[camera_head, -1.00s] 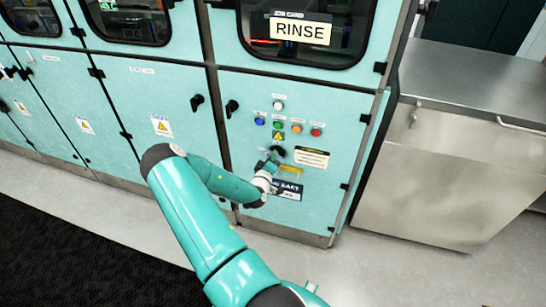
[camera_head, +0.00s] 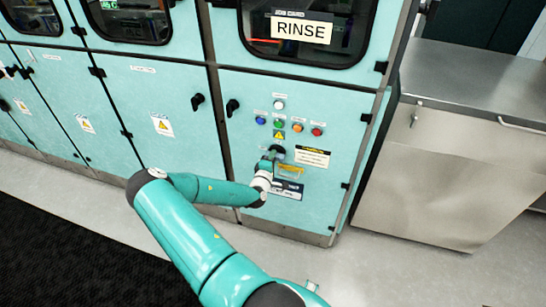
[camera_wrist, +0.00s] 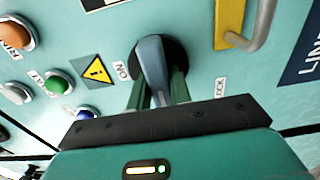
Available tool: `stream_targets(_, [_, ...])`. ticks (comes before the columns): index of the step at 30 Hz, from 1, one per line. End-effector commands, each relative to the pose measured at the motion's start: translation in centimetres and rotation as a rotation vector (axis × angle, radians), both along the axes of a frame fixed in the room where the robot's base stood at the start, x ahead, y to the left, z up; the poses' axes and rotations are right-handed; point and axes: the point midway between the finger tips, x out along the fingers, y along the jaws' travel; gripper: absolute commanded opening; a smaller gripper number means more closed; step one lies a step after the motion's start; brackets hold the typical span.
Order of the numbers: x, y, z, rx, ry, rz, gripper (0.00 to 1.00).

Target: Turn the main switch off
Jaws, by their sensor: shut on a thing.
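The main switch is a rotary switch with a grey-blue handle (camera_wrist: 153,66) on a round black base, seen close up in the wrist view. In the head view its dark base (camera_head: 278,151) shows on the teal panel below the coloured buttons. My gripper (camera_wrist: 160,88) is shut on the handle, with one green finger on each side of it. In the head view my gripper (camera_head: 267,166) is at the switch and partly hides it. In the wrist view, an "ON" label (camera_wrist: 122,70) is left of the handle and a label reading "LOCK" (camera_wrist: 220,88) is right of it.
Coloured buttons (camera_head: 279,123) and a yellow warning triangle (camera_wrist: 97,72) are near the switch. A steel bench (camera_head: 440,160) stands at the right. The grey floor (camera_head: 400,275) in front is clear.

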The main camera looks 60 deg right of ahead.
Motion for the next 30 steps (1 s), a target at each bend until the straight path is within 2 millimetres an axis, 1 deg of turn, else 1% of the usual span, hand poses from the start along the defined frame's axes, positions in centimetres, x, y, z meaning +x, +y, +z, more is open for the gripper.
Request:
stream_targets(8, [0.0, 0.0, 0.0, -0.001, 0.003, 0.001, 0.0])
stream_targets(9, [0.0, 0.0, 0.0, -0.001, 0.002, 0.001, 0.26])
stream_targets(11, [0.0, 0.0, 0.0, -0.001, 0.002, 0.001, 0.38])
stream_targets(12, [0.0, 0.0, 0.0, -0.001, 0.002, 0.001, 0.42])
stream_targets(20, [0.0, 0.0, 0.0, 0.0, 0.001, 0.0, 0.42])
stream_targets(23, [-0.1, 0.5, 0.0, 0.001, 0.002, 0.001, 0.42])
stream_targets(26, [-0.2, 1.7, 0.0, 0.001, 0.002, 0.002, 0.42])
stream_targets(29, [-0.5, 3.5, 0.0, 0.001, 0.002, 0.002, 0.42])
stream_targets(30, [-0.6, 4.4, 0.0, 0.002, 0.002, 0.003, 0.42])
